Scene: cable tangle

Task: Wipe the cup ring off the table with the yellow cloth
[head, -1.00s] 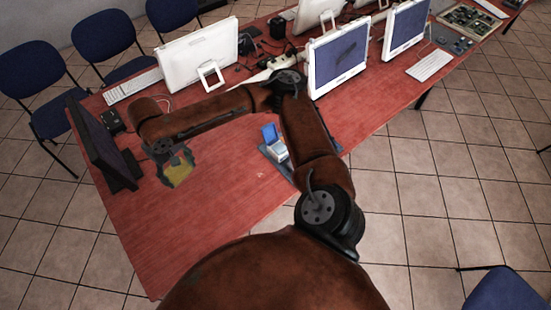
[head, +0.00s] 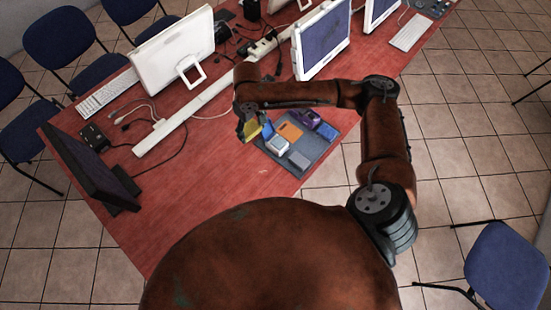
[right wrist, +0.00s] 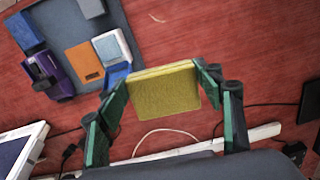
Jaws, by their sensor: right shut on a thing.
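The yellow cloth (head: 252,129), a thick folded pad, is between the fingers of my right gripper (head: 247,124). In the right wrist view the yellow cloth (right wrist: 162,92) spans the gap between the green-padded fingers of my right gripper (right wrist: 160,85). My right gripper is shut on it, above the red table (head: 190,190), beside the grey tray's left edge. A small pale curved mark (head: 263,171) lies on the table in front of the tray and also shows in the right wrist view (right wrist: 156,18); I cannot tell if it is the whole cup ring. My left gripper is not in view.
The grey tray (head: 318,151) holds a white-topped box (head: 278,145), an orange flat piece (head: 290,131), a purple item (head: 306,117) and blue pieces. A white cable duct (head: 190,118), cables and monitors stand behind.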

